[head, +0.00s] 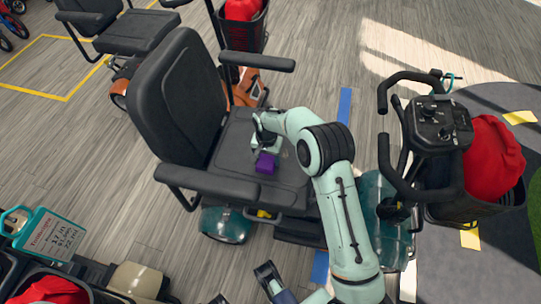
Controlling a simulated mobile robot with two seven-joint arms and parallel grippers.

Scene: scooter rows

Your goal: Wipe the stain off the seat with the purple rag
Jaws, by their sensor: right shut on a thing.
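The scooter seat (232,150) is a dark grey cushion with a tall backrest (182,95) and two armrests. The purple rag (266,163) is a small bundle on the front part of the seat cushion. My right gripper (265,152) is pointed down and shut on the rag, which appears to touch the seat. I cannot make out a stain; the gripper, rag and arm cover part of the cushion. My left gripper (243,284) is low at the bottom edge, partly cut off, with its fingers apart and nothing seen between them.
The scooter's handlebar and control panel (437,122) stand to the right of my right arm, with a basket holding a red thing (492,157). The near armrest (206,183) borders the seat. Another scooter (120,30) stands behind. A teal tag (47,235) is at lower left.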

